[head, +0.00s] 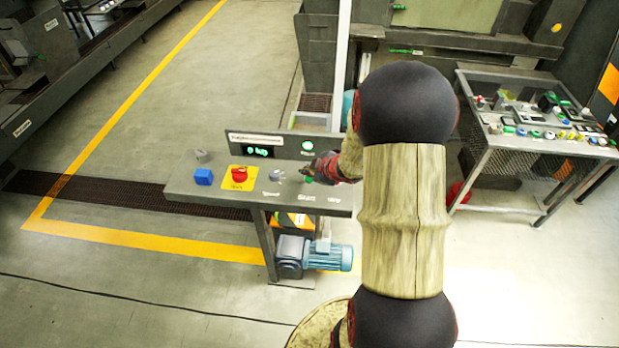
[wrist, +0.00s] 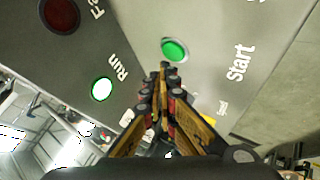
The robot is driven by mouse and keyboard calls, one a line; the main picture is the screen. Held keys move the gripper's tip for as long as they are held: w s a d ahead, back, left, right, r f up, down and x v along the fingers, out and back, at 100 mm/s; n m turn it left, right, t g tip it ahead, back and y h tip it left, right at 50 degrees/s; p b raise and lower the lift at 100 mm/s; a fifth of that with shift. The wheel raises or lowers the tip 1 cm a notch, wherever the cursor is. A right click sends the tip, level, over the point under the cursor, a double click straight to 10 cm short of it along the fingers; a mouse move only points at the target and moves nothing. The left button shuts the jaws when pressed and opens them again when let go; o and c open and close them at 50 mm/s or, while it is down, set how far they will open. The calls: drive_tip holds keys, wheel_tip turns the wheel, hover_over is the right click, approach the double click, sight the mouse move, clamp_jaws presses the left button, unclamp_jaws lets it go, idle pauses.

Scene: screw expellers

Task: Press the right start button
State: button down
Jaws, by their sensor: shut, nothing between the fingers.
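The green start button (wrist: 174,50) is round and sits on a grey panel beside the white word "Start" in the wrist view. In the head view a small bit of green (head: 309,180) shows at the fingertips, above the "START" label on the console. My gripper (head: 312,172) is shut and empty over the right part of the console. In the wrist view my gripper's fingertips (wrist: 163,68) lie just below the button in the picture. I cannot tell whether they touch it.
Behind rises a display panel with a lit green lamp (head: 307,145). A table (head: 480,170) with several buttons stands at right.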

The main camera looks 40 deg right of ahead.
sight(308, 180)
drive_tip(key=shift+r+p, duration=2.35)
drive_tip(key=shift+r, duration=0.2)
drive_tip(key=shift+f, duration=0.1)
